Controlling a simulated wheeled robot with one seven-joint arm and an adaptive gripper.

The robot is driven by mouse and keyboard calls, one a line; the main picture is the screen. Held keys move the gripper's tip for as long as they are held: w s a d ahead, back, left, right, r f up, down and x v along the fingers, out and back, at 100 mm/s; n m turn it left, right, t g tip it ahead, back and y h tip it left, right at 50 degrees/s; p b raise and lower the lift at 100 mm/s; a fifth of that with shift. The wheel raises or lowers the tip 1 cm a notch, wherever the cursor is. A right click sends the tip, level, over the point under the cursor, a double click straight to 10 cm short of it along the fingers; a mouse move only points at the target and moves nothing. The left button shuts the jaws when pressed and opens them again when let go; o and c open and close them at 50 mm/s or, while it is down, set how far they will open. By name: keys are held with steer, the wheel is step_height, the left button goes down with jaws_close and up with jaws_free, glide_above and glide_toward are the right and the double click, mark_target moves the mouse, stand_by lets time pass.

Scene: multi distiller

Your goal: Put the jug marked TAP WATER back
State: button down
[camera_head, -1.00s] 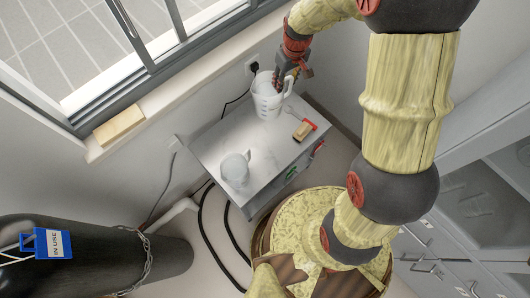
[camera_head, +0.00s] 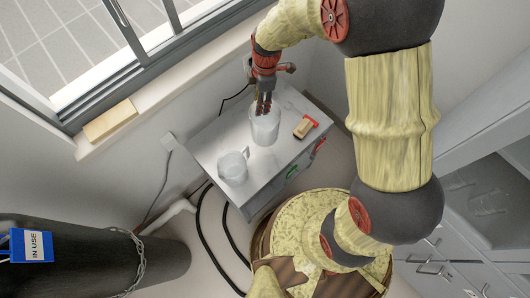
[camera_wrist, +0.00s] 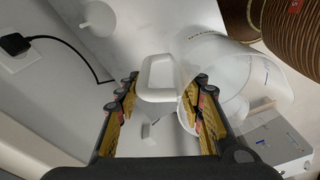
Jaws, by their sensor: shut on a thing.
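A clear jug (camera_head: 264,128) is at my gripper (camera_head: 263,108), over the back part of a small white bench (camera_head: 208,140). In the wrist view the jug's pale handle (camera_wrist: 160,78) sits between the two fingers of my gripper (camera_wrist: 158,100), which are shut on it. The jug's wide body (camera_wrist: 228,75) extends to the right there. A second, smaller clear jug (camera_head: 232,168) stands on the front left of the bench; it also shows in the wrist view (camera_wrist: 97,16). I cannot read TAP WATER on either jug, nor tell whether the held jug touches the bench.
A brown-and-red item (camera_head: 304,127) lies right of the held jug. The window sill (camera_head: 150,108) and wall rise behind the bench. Black cables (camera_head: 216,232) hang beside the bench. Grey drawers (camera_head: 440,250) stand at right.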

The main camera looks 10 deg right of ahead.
mark_target(252, 113)
steer(key=a+f+n, duration=0.1)
steer(key=n, duration=0.1)
steer(key=s+a+n+b, duration=0.1)
steer(key=s+a+f+n, duration=0.1)
steer(key=n, duration=0.1)
steer(key=shift+a+f+n+g+b, duration=0.15)
steer(key=shift+f+n+g+b, duration=0.15)
step_height(252, 113, down, 10)
steer(key=b, duration=0.3)
steer(key=shift+s+a+n+b, duration=0.2)
steer(key=shift+n+b, duration=0.1)
steer(key=shift+f, duration=0.25)
steer(key=c, duration=1.2)
jaws_free()
steer(key=shift+o, duration=0.3)
